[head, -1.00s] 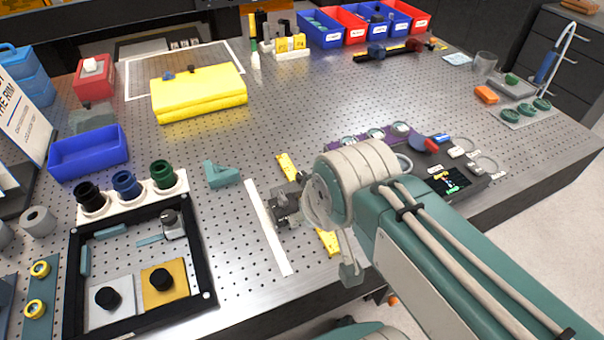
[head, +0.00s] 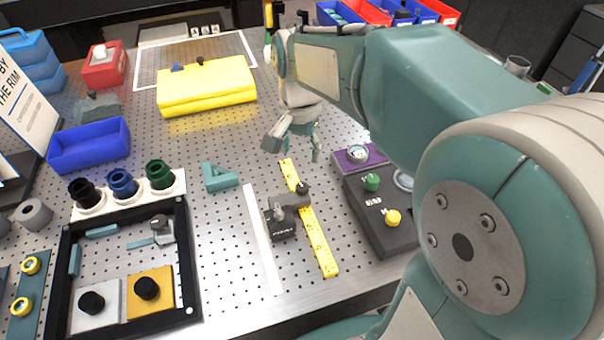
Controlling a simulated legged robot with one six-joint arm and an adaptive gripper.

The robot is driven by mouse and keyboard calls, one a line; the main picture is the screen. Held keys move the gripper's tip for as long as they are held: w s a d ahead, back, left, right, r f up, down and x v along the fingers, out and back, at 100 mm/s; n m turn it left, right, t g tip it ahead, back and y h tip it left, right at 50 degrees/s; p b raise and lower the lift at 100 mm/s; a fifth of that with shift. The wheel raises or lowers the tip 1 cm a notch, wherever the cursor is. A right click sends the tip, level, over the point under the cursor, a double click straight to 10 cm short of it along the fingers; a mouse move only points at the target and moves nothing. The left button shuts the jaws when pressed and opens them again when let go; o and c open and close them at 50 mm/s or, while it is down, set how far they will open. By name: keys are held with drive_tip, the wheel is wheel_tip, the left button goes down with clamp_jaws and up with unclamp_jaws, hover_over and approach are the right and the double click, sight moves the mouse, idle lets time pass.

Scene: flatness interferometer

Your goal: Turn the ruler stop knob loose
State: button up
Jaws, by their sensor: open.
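A yellow ruler (head: 320,248) lies on the perforated metal table, running from back to front. A dark grey stop block (head: 281,228) sits across and beside it on the left. A small dark knob (head: 303,187) stands at the block's back right, over the ruler, and a second grey knob (head: 278,212) shows on the block; I cannot tell which is the stop knob. My gripper (head: 294,149) is open and empty, fingers spread and pointing down, behind the ruler and apart from the knobs.
A white strip (head: 262,240) lies left of the block. A dark box (head: 376,222) with green and yellow knobs stands to the right. My arm covers much of the right side.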

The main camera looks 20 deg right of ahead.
sight(302, 186)
wheel_tip(302, 186, down, 10)
drive_tip(key=shift+s+d+f, duration=0.1)
drive_tip(key=shift+f, duration=0.1)
clamp_jaws()
